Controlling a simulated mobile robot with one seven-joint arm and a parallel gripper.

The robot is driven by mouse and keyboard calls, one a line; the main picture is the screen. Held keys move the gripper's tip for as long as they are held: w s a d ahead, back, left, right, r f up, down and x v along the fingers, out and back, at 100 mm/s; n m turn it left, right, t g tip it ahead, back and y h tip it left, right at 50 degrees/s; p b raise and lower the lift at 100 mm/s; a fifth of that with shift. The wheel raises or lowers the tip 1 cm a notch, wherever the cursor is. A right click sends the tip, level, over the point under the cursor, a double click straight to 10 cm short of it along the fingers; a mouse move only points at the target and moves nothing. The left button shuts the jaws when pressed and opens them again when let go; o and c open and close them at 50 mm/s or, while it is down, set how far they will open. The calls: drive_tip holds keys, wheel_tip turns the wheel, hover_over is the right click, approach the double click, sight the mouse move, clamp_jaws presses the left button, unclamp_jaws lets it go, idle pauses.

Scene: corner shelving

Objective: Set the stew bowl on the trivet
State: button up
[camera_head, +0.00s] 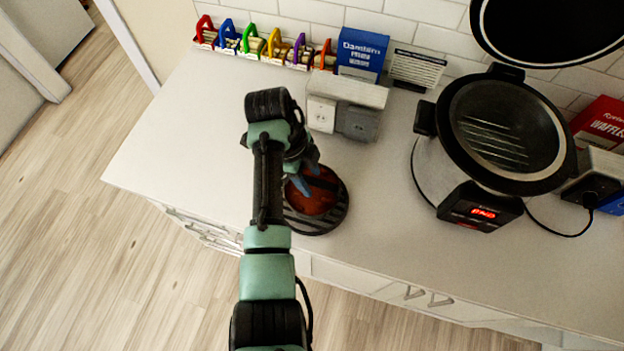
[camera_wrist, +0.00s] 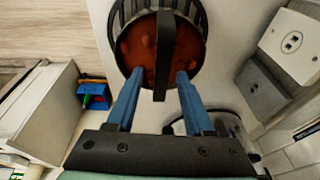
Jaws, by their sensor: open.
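The stew bowl (camera_head: 314,200), filled with reddish-brown stew, sits on the round black slatted trivet (camera_head: 322,228) on the counter. In the wrist view the stew (camera_wrist: 138,48) fills the middle of the trivet's slatted ring (camera_wrist: 116,18). A dark bar crosses above the stew there; I cannot tell whether it is a handle. My gripper (camera_head: 307,184) is over the bowl, partly hiding it in the head view. Its blue fingers are apart in the wrist view (camera_wrist: 160,74), their tips at the bowl's near edge. I cannot tell whether they touch it.
Outlet boxes (camera_head: 340,110) stand behind the trivet. A large cooker (camera_head: 495,140) with a raised lid is to the right. Colored clips (camera_head: 262,45), a blue box (camera_head: 362,52) and a red box (camera_head: 600,125) line the wall. The counter left of my arm is clear.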

drive_tip(key=v, duration=0.9)
drive_tip(key=shift+r, duration=0.35)
drive_tip(key=w+d+r+n+t, duration=0.2)
drive_tip(key=w+r+n+t, duration=0.3)
drive_tip(key=r, duration=0.5)
drive_tip(key=w+d+r+n+t, duration=0.25)
drive_tip(key=w+r+t, duration=0.45)
drive_tip(key=r, duration=0.4)
drive_tip(key=s+r+n+t, duration=0.3)
drive_tip(key=r+n+t, duration=0.15)
drive_tip(key=r, duration=0.75)
drive_tip(key=s+r+n+t, duration=0.3)
drive_tip(key=r+n+t, duration=0.15)
drive_tip(key=r, duration=0.75)
drive_tip(key=s+a+r+n+t+y, duration=0.1)
drive_tip(key=s+r+n+t, duration=0.4)
drive_tip(key=s+r, duration=0.6)
drive_tip(key=s+t+y, duration=0.1)
drive_tip(key=s, duration=0.1)
drive_tip(key=shift+s+a+r+t+y, duration=0.2)
drive_tip(key=shift+s+r+t+y, duration=0.1)
drive_tip(key=shift+r, duration=0.05)
